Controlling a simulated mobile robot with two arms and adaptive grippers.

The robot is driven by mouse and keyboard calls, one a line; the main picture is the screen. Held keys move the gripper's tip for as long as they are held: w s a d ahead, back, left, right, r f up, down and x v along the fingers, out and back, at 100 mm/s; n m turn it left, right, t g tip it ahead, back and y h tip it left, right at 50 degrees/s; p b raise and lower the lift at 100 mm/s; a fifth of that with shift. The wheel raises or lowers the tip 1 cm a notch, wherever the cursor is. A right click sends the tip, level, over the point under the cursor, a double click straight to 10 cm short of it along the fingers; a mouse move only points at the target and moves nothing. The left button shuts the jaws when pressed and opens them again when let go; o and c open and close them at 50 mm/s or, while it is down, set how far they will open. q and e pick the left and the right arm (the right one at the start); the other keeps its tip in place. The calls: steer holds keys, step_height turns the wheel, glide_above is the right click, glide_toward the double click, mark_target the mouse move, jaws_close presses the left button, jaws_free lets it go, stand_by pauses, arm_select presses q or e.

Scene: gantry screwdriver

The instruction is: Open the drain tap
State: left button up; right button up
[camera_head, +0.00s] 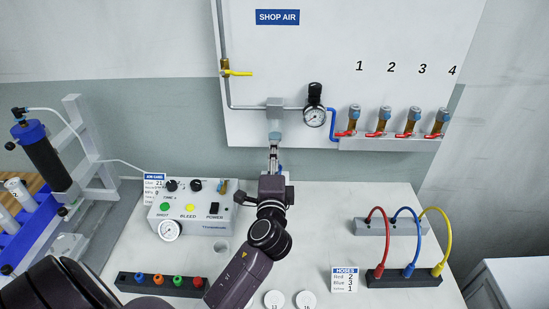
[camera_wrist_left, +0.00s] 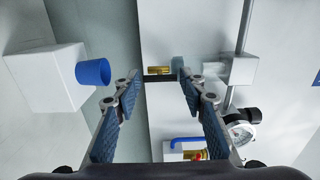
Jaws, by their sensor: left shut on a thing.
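The drain tap (camera_wrist_left: 158,70) shows in the left wrist view as a short brass body with a dark bar beside it, between my fingertips. My left gripper (camera_wrist_left: 159,84) is shut on the tap, with its blue-padded fingers on either side of it. In the head view my left gripper (camera_head: 273,160) reaches up to just below the filter unit (camera_head: 275,117) on the shop air line; its fingers and wrist hide the tap there. A blue cup (camera_wrist_left: 92,72) on a white block lies below the tap. My right gripper is not in view.
A pressure gauge (camera_head: 315,117) and several red-handled valves (camera_head: 377,134) are on the panel to the right. A control box (camera_head: 193,217) stands left of my arm. A hose block (camera_head: 404,277) with coloured hoses stands right.

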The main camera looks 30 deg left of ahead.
arm_select(q)
steer(key=o, duration=1.2)
steer(key=shift+s, duration=0.1)
steer(key=shift+c, duration=0.2)
steer(key=v, duration=1.2)
steer(key=shift+f, duration=0.1)
